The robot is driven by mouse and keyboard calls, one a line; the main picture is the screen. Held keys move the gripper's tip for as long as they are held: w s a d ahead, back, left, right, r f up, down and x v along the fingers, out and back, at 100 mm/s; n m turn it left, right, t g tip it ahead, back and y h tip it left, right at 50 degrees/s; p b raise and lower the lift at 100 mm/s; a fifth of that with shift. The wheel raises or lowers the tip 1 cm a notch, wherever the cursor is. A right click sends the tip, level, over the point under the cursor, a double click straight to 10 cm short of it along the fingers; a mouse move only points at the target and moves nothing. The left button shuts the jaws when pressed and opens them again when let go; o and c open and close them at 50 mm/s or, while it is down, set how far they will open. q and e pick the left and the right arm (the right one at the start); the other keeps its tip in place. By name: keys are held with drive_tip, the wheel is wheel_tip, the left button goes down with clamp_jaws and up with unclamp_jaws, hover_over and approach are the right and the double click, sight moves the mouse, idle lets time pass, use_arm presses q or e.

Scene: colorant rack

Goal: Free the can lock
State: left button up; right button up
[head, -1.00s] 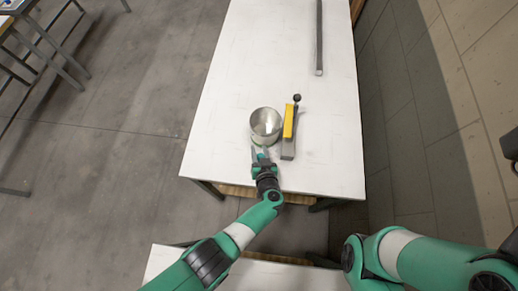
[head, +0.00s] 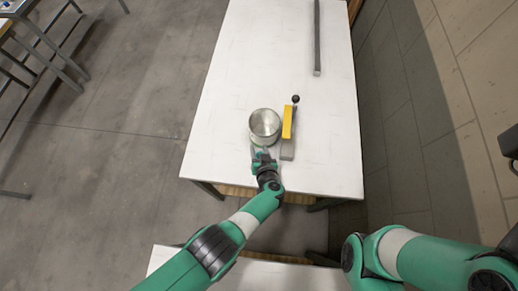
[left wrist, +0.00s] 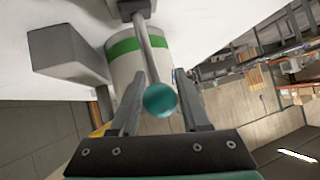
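The can (head: 264,124) is a round pale metal vessel standing near the front of the white table. In the left wrist view its white side with a green band (left wrist: 128,60) shows behind a thin grey lever (left wrist: 152,50). The lever ends in a teal ball knob (left wrist: 160,100) and joins a grey mount (left wrist: 131,8); I take this to be the can lock. My left gripper (head: 256,150) is at the can's near side. In the left wrist view the gripper (left wrist: 158,98) is open, with the knob seen between its fingers; contact cannot be told. My right gripper is out of view.
Just right of the can stands a fixture with a yellow bar (head: 287,122), a grey block (head: 287,150) and a black ball (head: 295,99). A long grey bar (head: 317,40) lies farther back. The table (head: 235,65) is clear behind the can.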

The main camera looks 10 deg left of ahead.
use_arm(q)
drive_tip(key=shift+o, duration=1.2)
drive_tip(key=p+v, duration=1.1)
drive_tip(key=shift+s+r, duration=0.15)
drive_tip(key=shift+s, duration=0.15)
